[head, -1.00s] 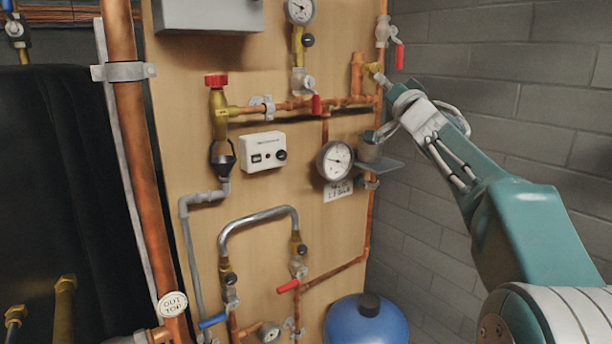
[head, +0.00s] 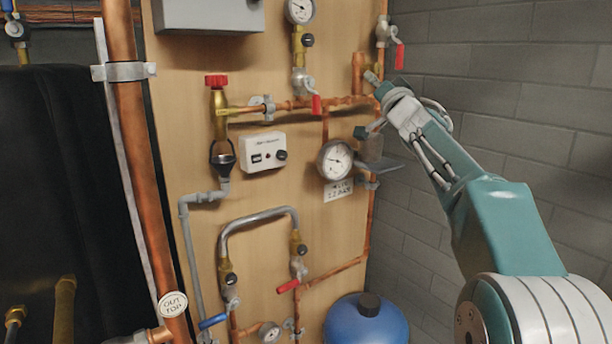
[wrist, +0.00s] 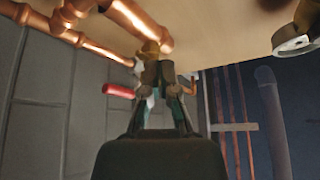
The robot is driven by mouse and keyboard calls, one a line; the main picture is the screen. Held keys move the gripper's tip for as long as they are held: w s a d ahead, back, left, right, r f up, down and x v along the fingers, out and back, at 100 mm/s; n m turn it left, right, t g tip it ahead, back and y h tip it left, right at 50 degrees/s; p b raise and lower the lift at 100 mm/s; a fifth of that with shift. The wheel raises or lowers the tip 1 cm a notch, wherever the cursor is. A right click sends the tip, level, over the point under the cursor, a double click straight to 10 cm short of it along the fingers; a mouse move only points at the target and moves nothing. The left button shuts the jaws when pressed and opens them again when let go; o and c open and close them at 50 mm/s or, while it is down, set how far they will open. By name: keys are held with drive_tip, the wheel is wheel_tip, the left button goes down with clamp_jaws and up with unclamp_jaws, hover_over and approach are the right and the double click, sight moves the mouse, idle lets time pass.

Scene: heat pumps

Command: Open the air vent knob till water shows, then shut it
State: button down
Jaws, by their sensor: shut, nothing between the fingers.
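The brass air vent (head: 369,75) is at the copper pipework by the upper right edge of the wooden board, just left of my arm's end. Its knob is small here and cannot be told apart clearly. In the wrist view a brass fitting (wrist: 151,48) is just beyond my fingertips. My gripper (head: 379,87) is at the vent in the head view. In the wrist view its dark fingers (wrist: 161,74) are together and hold nothing. Contact with the vent cannot be told. No water is visible.
A red-handled valve (head: 400,56) is close above my gripper; a red lever (wrist: 118,90) is left of the fingers in the wrist view. A pressure gauge (head: 335,160) is below left. A brick wall (head: 500,120) bounds the right side. A blue tank (head: 366,322) stands below.

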drive_tip(key=shift+w+d+r, duration=0.15)
drive_tip(key=shift+d+r, duration=0.05)
idle(0.5)
drive_tip(key=shift+w+d+f, duration=0.1)
drive_tip(key=shift+f, duration=0.05)
drive_tip(key=shift+w+d+f, duration=0.2)
drive_tip(key=shift+d+f, duration=0.05)
drive_tip(key=shift+d, duration=0.1)
drive_tip(key=shift+w+d, duration=0.15)
idle(0.6)
drive_tip(key=shift+f, duration=0.2)
drive_tip(key=s+d, duration=0.3)
drive_tip(key=s, duration=0.2)
drive_tip(key=shift+d+f, duration=0.25)
drive_tip(key=shift+f, duration=0.05)
